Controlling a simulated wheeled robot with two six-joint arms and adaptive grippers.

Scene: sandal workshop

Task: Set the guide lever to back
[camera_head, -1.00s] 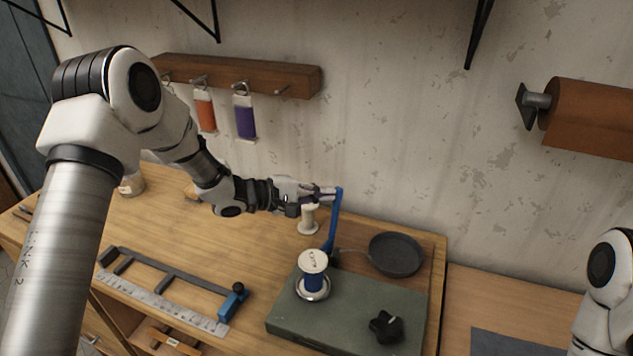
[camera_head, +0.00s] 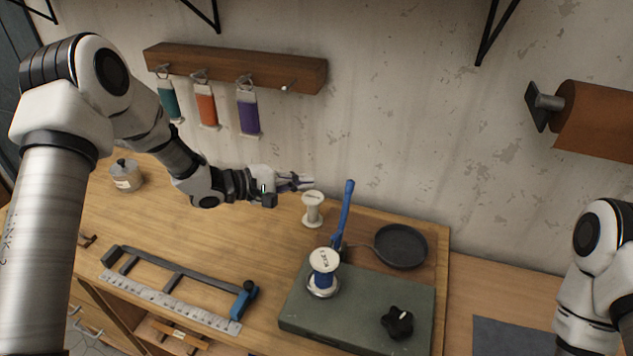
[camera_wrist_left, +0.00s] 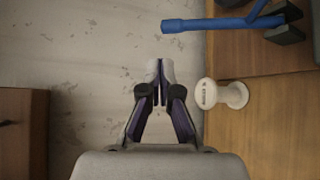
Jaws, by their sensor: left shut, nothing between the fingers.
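The guide lever (camera_head: 345,212) is a blue bar rising from a dark pivot at the back of a grey-green block (camera_head: 300,318). It stands nearly upright, its top tilted slightly right in the head view. In the left wrist view the blue lever (camera_wrist_left: 212,24) lies across the upper right. My left gripper (camera_head: 311,182) is left of the lever's top, apart from it. Its fingers (camera_wrist_left: 160,66) are shut together and empty. My right arm shows at the right edge, but its gripper is out of view.
A white spool (camera_head: 313,210) stands below and close to my left gripper. A blue-thread spool (camera_head: 323,270) and black star knob (camera_head: 397,321) are on the block. A dark pan (camera_head: 402,246) sits right of the lever. The wall is close behind.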

